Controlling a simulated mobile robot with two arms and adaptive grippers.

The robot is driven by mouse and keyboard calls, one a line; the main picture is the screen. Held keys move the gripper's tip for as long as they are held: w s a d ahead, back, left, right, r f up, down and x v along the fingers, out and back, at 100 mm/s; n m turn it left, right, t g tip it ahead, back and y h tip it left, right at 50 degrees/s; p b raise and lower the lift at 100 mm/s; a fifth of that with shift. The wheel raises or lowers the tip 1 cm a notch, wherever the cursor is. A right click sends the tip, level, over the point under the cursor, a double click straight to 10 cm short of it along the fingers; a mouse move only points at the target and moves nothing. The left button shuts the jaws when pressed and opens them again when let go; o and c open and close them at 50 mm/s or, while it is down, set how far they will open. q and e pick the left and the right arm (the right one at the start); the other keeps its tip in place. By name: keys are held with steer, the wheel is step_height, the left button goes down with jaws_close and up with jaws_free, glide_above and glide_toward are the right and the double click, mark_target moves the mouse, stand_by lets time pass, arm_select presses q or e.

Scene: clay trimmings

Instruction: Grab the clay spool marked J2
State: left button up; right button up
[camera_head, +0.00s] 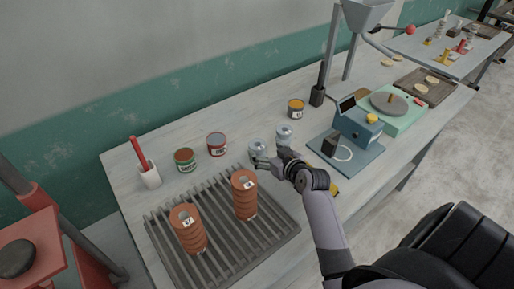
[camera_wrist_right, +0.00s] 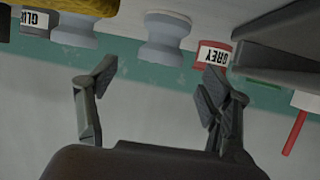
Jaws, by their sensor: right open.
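Two ribbed terracotta clay spools stand upright on a slatted rack. The left spool (camera_head: 187,230) has a white label that I cannot read surely. The right spool (camera_head: 245,197) has a small label on top, too small to read. I cannot tell which is marked J2. My right gripper (camera_head: 268,159) is just behind and right of the right spool, fingers apart, near two pale grey-blue spool-shaped pieces. In the right wrist view, the gripper (camera_wrist_right: 160,76) has nothing between its fingers; a pale piece (camera_wrist_right: 167,38) is beyond them. My left gripper is out of view.
The slatted rack (camera_head: 165,243) lies at the table front. A green can (camera_head: 185,161), a red-rimmed can (camera_head: 216,145) and a white cup (camera_head: 149,177) with a red tool stand behind it. A blue machine (camera_head: 357,128) is to the right.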

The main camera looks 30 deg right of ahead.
mark_target(259, 146)
steer(key=x, duration=0.2)
steer(key=p+x, duration=0.1)
steer(key=x, duration=0.2)
steer(key=shift+w+r+p, duration=0.1)
steer(key=shift+w+p, duration=0.2)
steer(key=shift+w, duration=0.5)
steer(key=shift+s, duration=0.1)
steer(key=shift+c, duration=0.6)
steer(key=c, duration=1.4)
